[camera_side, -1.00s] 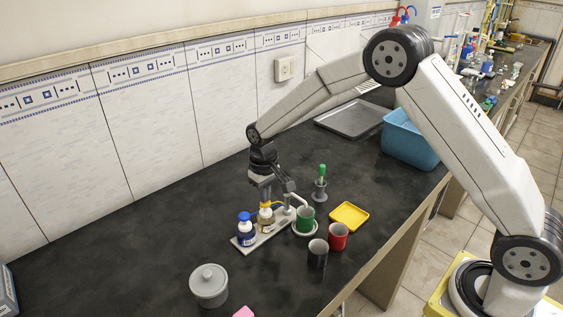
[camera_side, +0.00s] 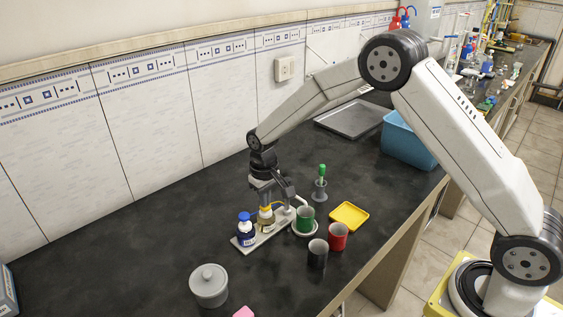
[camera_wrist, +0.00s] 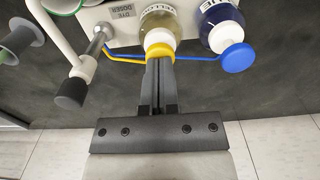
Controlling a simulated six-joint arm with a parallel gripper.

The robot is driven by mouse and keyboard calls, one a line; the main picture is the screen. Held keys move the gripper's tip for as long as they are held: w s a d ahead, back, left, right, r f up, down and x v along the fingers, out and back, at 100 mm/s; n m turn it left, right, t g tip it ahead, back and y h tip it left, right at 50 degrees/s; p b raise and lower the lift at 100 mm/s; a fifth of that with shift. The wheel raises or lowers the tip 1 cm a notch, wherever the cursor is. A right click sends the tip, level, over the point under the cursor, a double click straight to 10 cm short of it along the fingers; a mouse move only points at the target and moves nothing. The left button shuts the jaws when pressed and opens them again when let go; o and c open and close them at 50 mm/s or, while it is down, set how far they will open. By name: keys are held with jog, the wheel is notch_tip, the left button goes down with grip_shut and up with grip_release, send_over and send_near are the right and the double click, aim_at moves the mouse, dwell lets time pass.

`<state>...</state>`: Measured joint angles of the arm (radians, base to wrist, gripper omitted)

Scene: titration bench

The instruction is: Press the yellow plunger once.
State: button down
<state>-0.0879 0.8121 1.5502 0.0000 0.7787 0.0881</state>
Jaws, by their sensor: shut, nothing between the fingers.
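The yellow plunger (camera_wrist: 160,49) tops a bottle of yellowish liquid (camera_wrist: 158,18) on the dye doser base (camera_wrist: 99,13). It has a yellow spout pointing left in the wrist view. In the side view the plunger (camera_side: 265,207) is mostly hidden below the fingers. My gripper (camera_wrist: 159,62) is shut and empty, pointing down with its fingertips at the yellow plunger's top. It also shows in the side view (camera_side: 265,202). The tips appear to touch the plunger, but the exact contact is hidden.
A blue plunger (camera_wrist: 237,57) on a blue-labelled bottle (camera_side: 246,236) stands close beside. A metal spout arm (camera_side: 290,194) and green cup (camera_side: 305,220) are on the other side. Red (camera_side: 338,236) and black cups (camera_side: 318,253) stand nearby.

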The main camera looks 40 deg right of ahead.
jog(key=shift+r, duration=1.7)
jog(key=shift+r, duration=3)
jog(key=shift+s, duration=0.1)
jog(key=s+d+f+t, duration=0.1)
jog(key=s+d, duration=0.1)
jog(key=s, duration=0.9)
jog(key=s+d+t, duration=0.1)
jog(key=s+d, duration=0.1)
jog(key=s, duration=0.9)
jog(key=shift+s+d+f+t, duration=0.25)
jog(key=shift+s+f+t, duration=0.05)
jog(key=shift+f, duration=0.05)
